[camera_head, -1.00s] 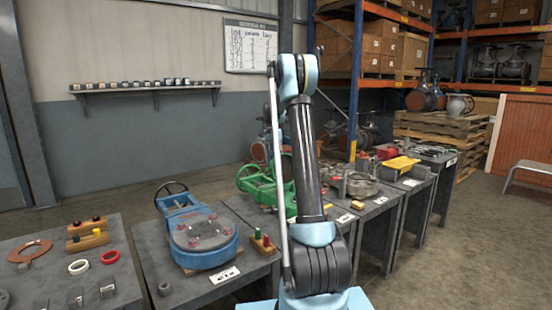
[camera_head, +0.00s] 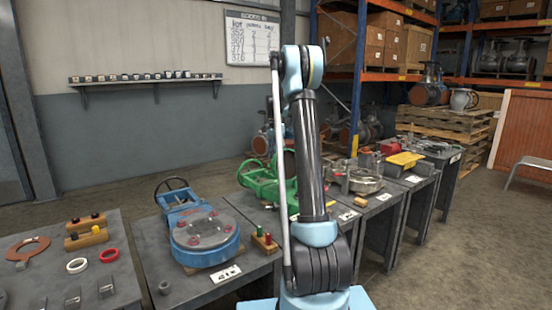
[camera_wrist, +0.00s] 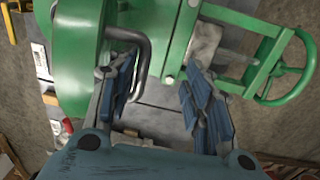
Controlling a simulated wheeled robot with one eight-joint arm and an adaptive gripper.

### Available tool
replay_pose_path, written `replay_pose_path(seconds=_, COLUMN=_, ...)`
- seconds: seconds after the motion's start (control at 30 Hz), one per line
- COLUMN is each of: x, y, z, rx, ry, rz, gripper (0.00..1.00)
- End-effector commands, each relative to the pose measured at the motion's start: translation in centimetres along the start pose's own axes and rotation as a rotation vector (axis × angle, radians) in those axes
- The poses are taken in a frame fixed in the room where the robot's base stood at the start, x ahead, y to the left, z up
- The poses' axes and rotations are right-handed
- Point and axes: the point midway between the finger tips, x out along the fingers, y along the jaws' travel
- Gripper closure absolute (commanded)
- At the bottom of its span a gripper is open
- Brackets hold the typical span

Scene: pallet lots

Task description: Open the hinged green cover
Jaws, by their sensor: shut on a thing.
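The green cover (camera_wrist: 72,75) is the rounded green part at the left of the wrist view, with a bent grey bar handle (camera_wrist: 146,55) on its side. My gripper (camera_wrist: 162,100) is at this handle, shut on it. Its blue padded fingers stand well apart in the picture, with the bar by the left finger; the exact contact is hard to see. The green valve body (camera_wrist: 185,30) and its green handwheel (camera_wrist: 290,70) lie to the right. In the head view the green valve (camera_head: 262,182) is partly hidden behind my arm, and my gripper cannot be made out there.
More benches continue to the right, one with a yellow piece (camera_head: 405,159). A wall shelf (camera_head: 145,80) is behind.

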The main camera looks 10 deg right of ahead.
Motion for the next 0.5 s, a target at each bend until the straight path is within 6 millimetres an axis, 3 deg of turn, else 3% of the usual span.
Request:
replay_pose_path(seconds=0.03, x=-0.8, y=-0.2, z=-0.7, rx=0.001, ry=0.013, rz=-0.007, gripper=0.7)
replay_pose_path(seconds=0.5, x=-9.1, y=-0.2, z=0.0, rx=-0.002, ry=0.005, rz=-0.003, gripper=0.7)
